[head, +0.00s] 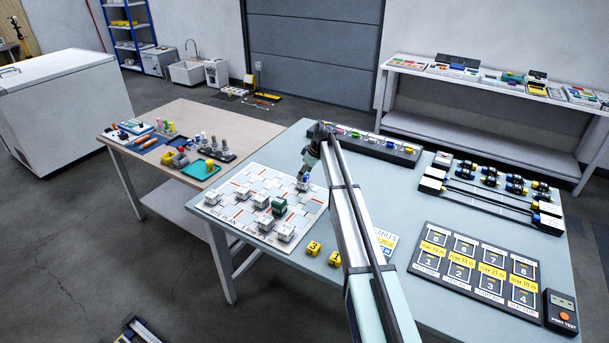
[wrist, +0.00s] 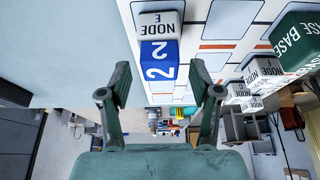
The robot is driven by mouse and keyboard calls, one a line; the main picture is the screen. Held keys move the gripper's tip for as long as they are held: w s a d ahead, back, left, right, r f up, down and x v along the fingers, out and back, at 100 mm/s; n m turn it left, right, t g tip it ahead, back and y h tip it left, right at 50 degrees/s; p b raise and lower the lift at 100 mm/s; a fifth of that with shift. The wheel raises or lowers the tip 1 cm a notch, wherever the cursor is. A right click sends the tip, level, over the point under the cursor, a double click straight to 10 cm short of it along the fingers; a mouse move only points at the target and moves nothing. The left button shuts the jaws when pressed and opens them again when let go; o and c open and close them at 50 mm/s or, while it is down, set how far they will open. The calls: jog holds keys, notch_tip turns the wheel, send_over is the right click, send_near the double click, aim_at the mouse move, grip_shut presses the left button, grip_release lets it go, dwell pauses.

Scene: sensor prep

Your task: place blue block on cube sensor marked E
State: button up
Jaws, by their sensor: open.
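The blue block (wrist: 159,62), with a white 2 on its faces, rests on the white cube sensor marked E (wrist: 158,24) in the wrist view, lined up with it and touching. In the head view the sensor (head: 303,187) stands at the right edge of the white board, and the block above it is small and partly hidden by my gripper. My gripper (wrist: 159,78) is open. Its two fingers stand apart on either side of the block, with a clear gap to each side, and it holds nothing.
Several other white node cubes and a green base block (head: 279,205) stand on the patterned board (head: 240,190). Two yellow blocks (head: 313,248) lie in front on the blue-grey table. A black rack of coloured pieces (head: 375,145) lies behind, and a numbered panel (head: 475,270) lies at right.

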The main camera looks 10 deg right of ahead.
jog(key=b+v, duration=0.3)
jog(key=v, duration=0.8)
jog(key=shift+r, duration=0.15)
